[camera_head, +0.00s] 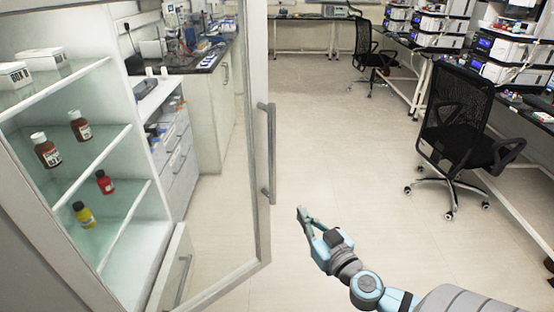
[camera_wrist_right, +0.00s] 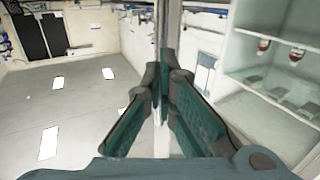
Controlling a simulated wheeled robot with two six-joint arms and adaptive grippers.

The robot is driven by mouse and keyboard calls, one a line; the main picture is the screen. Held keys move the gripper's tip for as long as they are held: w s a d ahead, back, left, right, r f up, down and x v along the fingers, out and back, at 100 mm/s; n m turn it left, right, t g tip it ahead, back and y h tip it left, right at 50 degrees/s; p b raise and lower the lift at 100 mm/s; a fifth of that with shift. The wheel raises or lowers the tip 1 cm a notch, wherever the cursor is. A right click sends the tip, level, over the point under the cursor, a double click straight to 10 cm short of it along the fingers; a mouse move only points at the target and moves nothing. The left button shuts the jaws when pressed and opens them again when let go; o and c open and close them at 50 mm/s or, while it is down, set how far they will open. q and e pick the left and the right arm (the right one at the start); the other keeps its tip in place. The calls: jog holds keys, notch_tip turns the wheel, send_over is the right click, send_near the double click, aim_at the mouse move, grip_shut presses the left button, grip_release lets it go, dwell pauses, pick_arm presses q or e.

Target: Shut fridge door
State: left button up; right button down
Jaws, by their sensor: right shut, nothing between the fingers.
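The fridge door (camera_head: 259,120) is a glass panel in a pale frame and stands open in the head view. A grey vertical handle (camera_head: 271,152) is on its right edge. The fridge (camera_head: 110,205) is on the left, with bottles and boxes on its open shelves. My right gripper (camera_head: 303,216) is shut and empty, to the right of the door and below the handle in the picture. In the right wrist view, its green-padded fingers (camera_wrist_right: 160,85) point toward a pale upright strip (camera_wrist_right: 172,25), apparently the door's edge; I cannot tell if they touch. My left gripper is not in view.
Two black office chairs (camera_head: 455,135) (camera_head: 372,55) stand at the right and back. Benches with instruments (camera_head: 510,50) line the right side. Drawers and a counter (camera_head: 210,110) are behind the door. The floor (camera_head: 335,130) between the door and chairs is clear.

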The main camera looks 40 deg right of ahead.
jog(key=r, duration=0.2)
jog(key=p, duration=0.3)
send_near(272, 176)
jog(key=w, duration=0.3)
jog(key=w+d, duration=0.1)
jog(key=w, duration=0.1)
jog(key=shift+w, duration=0.25)
jog(key=shift+w+d+f, duration=0.1)
jog(key=shift+w, duration=0.55)
